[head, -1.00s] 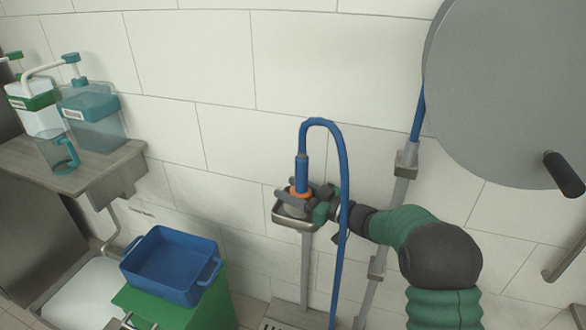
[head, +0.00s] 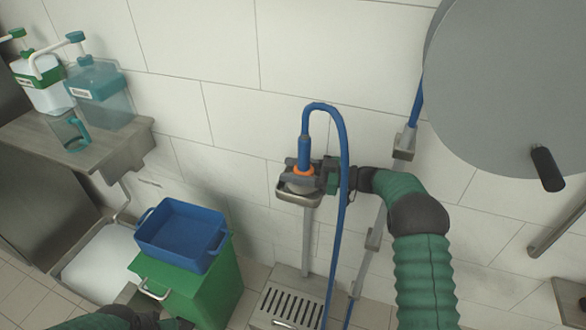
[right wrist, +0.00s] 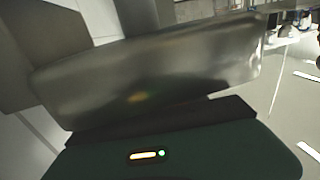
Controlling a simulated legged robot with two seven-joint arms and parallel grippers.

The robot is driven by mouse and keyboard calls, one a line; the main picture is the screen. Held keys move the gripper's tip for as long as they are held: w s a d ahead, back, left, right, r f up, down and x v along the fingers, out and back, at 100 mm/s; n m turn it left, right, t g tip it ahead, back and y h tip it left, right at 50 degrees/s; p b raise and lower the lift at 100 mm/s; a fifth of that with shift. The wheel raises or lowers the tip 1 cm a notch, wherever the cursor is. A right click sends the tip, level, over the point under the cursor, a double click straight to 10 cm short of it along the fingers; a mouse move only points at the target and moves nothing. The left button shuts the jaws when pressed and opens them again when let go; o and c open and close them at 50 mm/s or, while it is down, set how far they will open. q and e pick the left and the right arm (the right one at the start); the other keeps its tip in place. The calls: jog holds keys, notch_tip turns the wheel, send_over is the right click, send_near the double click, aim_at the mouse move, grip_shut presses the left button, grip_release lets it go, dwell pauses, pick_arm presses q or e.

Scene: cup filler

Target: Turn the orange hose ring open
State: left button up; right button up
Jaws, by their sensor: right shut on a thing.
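The orange hose ring (head: 304,170) sits around the lower end of the blue hose (head: 306,148), above a small metal holder (head: 300,194) on a post. My right gripper (head: 304,176) is at the ring, reaching in from the right, and is shut on it. The gripper's fingers hide part of the ring. In the right wrist view a blurred metal surface (right wrist: 150,80) fills most of the picture, and the ring cannot be made out. Part of my left arm shows at the bottom left of the head view; its fingertips cannot be made out clearly.
A blue tub (head: 182,234) stands on a green box (head: 196,290) to the left. Dispenser bottles (head: 98,95) and a clear cup (head: 70,132) stand on a steel shelf. A large grey disc (head: 510,90) with a black handle is at upper right. The hose loops beside my right gripper.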

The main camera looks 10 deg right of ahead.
dwell(0.7)
jog(key=o, duration=1.4)
jog(key=shift+c, duration=0.2)
jog(key=p+v, duration=0.3)
jog(key=v, duration=1.3)
jog(key=shift+d, duration=0.4)
jog(key=shift+s, duration=0.1)
